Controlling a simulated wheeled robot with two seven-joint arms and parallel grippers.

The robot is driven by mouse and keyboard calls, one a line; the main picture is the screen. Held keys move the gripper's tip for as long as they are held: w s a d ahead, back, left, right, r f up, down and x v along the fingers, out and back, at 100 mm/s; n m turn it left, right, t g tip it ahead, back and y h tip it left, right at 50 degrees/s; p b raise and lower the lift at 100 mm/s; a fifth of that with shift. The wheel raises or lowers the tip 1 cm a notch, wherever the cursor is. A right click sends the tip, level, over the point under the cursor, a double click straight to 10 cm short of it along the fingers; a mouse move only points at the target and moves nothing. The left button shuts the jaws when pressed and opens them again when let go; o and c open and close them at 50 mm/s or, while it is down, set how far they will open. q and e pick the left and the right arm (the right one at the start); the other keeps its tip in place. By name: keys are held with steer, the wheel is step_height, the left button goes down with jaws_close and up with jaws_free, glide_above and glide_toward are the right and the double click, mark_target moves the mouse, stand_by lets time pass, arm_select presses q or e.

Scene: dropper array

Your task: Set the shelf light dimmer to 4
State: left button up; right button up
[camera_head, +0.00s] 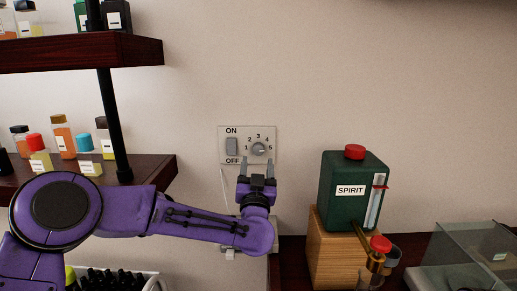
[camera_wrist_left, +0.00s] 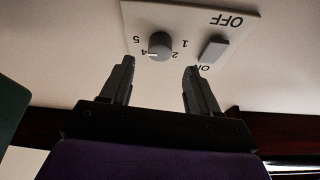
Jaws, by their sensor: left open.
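The dimmer is a round grey knob (camera_head: 258,150) on a pale wall plate (camera_head: 239,157), with the numbers 1 to 5 arced above it. In the left wrist view the knob (camera_wrist_left: 161,43) appears upside down, and its white mark lies on the side of the 4. A grey ON/OFF rocker switch (camera_head: 231,147) sits left of the knob. My left gripper (camera_head: 257,168) is open and empty, just below the knob in the picture. In the left wrist view the fingertips (camera_wrist_left: 159,65) are spread wider than the knob, which shows between and beyond them. My right gripper is out of view.
Wooden shelves (camera_head: 130,50) with small bottles and a black post (camera_head: 113,125) stand at the left. A green SPIRIT tank (camera_head: 341,205) on a wooden block (camera_head: 331,256) stands right of my gripper. A glass case (camera_head: 470,245) is at far right.

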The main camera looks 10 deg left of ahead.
mark_target(259, 151)
arm_select(q)
steer(key=p+x, duration=0.1)
steer(key=x, duration=0.4)
steer(key=shift+f, duration=0.2)
steer(key=shift+c, duration=0.6)
steer(key=c, duration=0.9)
steer(key=shift+d+f+n+y+b, duration=0.15)
steer(key=shift+n+y+b, duration=0.35)
steer(key=shift+n+b, duration=0.45)
steer(key=shift+n+g+y+b, duration=0.3)
steer(key=shift+n+y+b, duration=0.3)
steer(key=shift+n, duration=0.55)
steer(key=n+y+b, duration=0.1)
steer(key=n, duration=0.2)
steer(key=shift+d+g+y, duration=0.1)
steer(key=shift+g+y, duration=0.3)
steer(key=shift+r+n+g+y+b, duration=0.1)
steer(key=shift+n+g+y+b, duration=0.25)
steer(key=shift+n, duration=0.75)
steer(key=shift+r+n+g+y+b, duration=0.15)
steer(key=shift+n+g+y+b, duration=0.15)
steer(key=shift+n, duration=0.8)
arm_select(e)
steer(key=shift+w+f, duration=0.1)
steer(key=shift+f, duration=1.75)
